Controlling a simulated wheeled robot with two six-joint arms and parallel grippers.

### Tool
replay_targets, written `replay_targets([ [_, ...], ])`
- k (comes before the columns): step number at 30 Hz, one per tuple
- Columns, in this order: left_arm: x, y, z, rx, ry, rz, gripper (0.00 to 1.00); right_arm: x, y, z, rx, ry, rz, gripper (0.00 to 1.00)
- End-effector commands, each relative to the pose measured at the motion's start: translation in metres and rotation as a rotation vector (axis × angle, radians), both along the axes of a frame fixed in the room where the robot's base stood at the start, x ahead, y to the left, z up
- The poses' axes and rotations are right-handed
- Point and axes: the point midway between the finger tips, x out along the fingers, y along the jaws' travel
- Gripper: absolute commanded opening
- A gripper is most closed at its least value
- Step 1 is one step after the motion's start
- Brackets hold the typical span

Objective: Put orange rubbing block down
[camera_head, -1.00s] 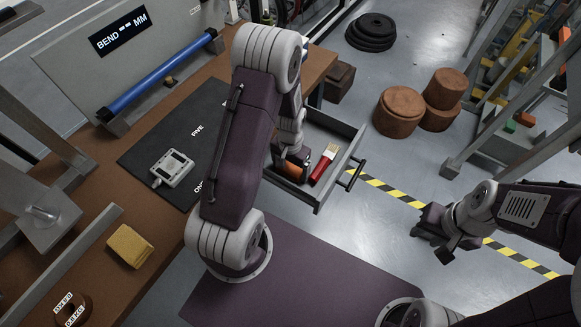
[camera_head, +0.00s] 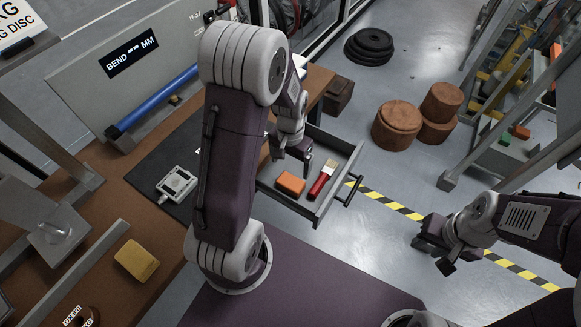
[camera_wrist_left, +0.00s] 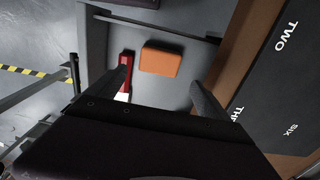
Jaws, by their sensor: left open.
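The orange rubbing block (camera_head: 290,185) lies in the open grey drawer (camera_head: 326,212), beside a brush with a red handle (camera_head: 320,182). In the left wrist view the block (camera_wrist_left: 161,62) lies flat on the drawer floor, apart from the fingers. My left gripper (camera_head: 292,156) is above the drawer, behind the block, open and empty; its fingers show in the left wrist view (camera_wrist_left: 160,86). My right gripper (camera_head: 431,246) hangs over the floor at the right, away from the drawer. Its fingers look apart.
The workbench at the left carries a black mat (camera_head: 150,165), a grey device (camera_head: 177,185) and a yellow cloth or sponge (camera_head: 136,260). Brown round blocks (camera_head: 397,124) stand on the floor beyond the drawer. A yellow and black stripe (camera_head: 395,205) crosses the floor.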

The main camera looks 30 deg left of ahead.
Motion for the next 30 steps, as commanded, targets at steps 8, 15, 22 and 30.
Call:
replay_targets([
  [8,-0.050,-0.035,0.040,-0.009,-0.068,0.057,0.91,0.000,0.000,0.000,0.000,0.000,0.000,0.36],
  [15,-0.085,-0.049,0.051,-0.021,-0.103,0.103,0.91,0.000,0.000,0.000,0.000,0.000,0.000,0.36],
  [22,-0.084,-0.049,0.058,-0.021,-0.102,0.103,0.91,0.000,0.000,0.006,0.000,0.000,0.000,0.36],
  [30,-0.083,-0.049,0.151,-0.021,-0.103,0.102,0.91,0.000,0.000,0.100,0.000,0.000,0.000,0.36],
])
